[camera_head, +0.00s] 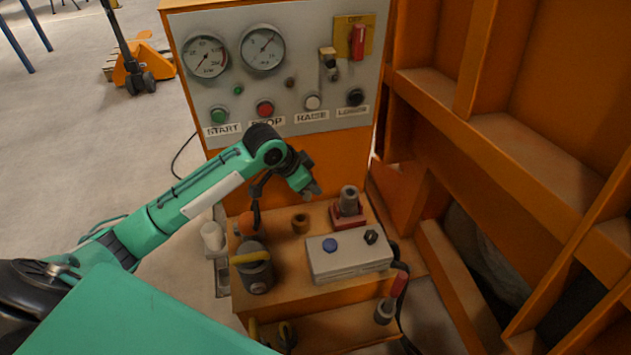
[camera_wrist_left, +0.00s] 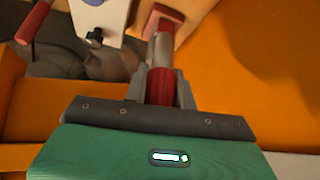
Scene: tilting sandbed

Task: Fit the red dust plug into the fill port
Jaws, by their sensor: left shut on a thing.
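The red dust plug (camera_wrist_left: 159,86) is between the fingers of my left gripper (camera_wrist_left: 160,92) in the left wrist view. My left gripper (camera_head: 314,190) is shut on it, above the bench and up and left of a grey upright tube on a red base. This tube (camera_head: 349,198) looks like the fill port. In the left wrist view the tube (camera_wrist_left: 161,46) shows just past the plug; I cannot tell whether they touch. In the head view the plug is not clearly visible. My right gripper is not in view.
A grey box (camera_head: 345,264) with a blue cap (camera_head: 330,245) and a black knob (camera_head: 371,237) stands before the tube. A dark canister (camera_head: 254,270) with a yellow handle and a brown ring (camera_head: 300,223) are left. The control panel (camera_head: 300,85) rises behind; orange framing (camera_head: 500,130) bounds the right.

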